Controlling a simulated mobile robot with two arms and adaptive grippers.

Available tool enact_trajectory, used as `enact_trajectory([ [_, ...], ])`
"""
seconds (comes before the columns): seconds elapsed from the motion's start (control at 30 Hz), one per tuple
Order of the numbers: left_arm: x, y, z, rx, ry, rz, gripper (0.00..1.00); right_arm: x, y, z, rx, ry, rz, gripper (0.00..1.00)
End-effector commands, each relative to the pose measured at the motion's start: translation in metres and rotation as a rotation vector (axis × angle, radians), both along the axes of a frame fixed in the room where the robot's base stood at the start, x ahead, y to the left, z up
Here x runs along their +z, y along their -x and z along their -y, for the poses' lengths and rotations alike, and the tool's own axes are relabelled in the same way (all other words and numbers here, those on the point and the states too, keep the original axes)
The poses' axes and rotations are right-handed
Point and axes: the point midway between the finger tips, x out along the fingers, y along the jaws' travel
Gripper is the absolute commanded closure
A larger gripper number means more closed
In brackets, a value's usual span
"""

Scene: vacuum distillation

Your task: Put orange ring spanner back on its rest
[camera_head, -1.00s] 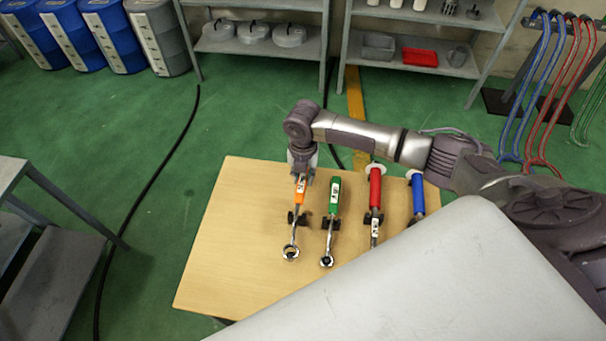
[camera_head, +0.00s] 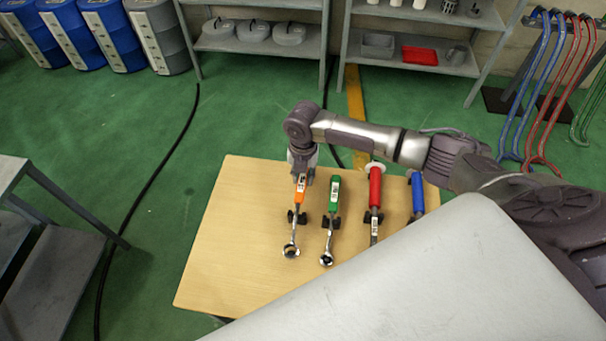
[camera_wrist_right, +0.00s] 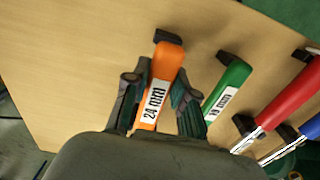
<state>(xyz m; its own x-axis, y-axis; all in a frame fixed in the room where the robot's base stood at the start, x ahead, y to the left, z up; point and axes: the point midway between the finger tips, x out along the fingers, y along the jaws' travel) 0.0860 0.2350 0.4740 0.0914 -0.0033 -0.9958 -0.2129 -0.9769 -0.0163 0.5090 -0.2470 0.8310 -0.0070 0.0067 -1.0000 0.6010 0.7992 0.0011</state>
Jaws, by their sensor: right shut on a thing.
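The orange ring spanner (camera_head: 300,196) has an orange handle and a steel ring end that points to the near side of the table. It lies over small black rests (camera_head: 297,217) at the left of the row. In the right wrist view its orange handle (camera_wrist_right: 168,65), labelled 24 mm, lies between the two fingers. A black rest block (camera_wrist_right: 167,36) shows at its handle end. My right gripper (camera_head: 302,175) is shut on the handle; its fingers also show in the right wrist view (camera_wrist_right: 155,100). Whether the spanner fully touches the rests is hard to tell. My left gripper is out of view.
A green-handled spanner (camera_head: 334,196) lies close to the right, then a red-handled tool (camera_head: 375,188) and a blue-handled tool (camera_head: 417,192). The wooden table (camera_head: 230,240) is clear to the left. Shelves (camera_head: 260,40) stand behind.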

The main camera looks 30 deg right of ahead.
Motion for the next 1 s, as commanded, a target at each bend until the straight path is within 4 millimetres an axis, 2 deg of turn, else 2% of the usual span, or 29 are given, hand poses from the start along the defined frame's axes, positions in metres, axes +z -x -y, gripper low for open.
enact_trajectory([
  [0.87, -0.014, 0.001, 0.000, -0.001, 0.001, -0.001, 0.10, -0.026, 0.000, 0.000, 0.000, 0.000, 0.001, 1.00],
  [0.9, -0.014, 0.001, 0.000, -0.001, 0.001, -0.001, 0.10, -0.026, 0.000, 0.000, 0.000, 0.000, 0.001, 0.73],
  [1.0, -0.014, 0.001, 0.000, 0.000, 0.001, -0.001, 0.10, -0.026, 0.000, 0.000, 0.000, 0.000, 0.001, 0.56],
])
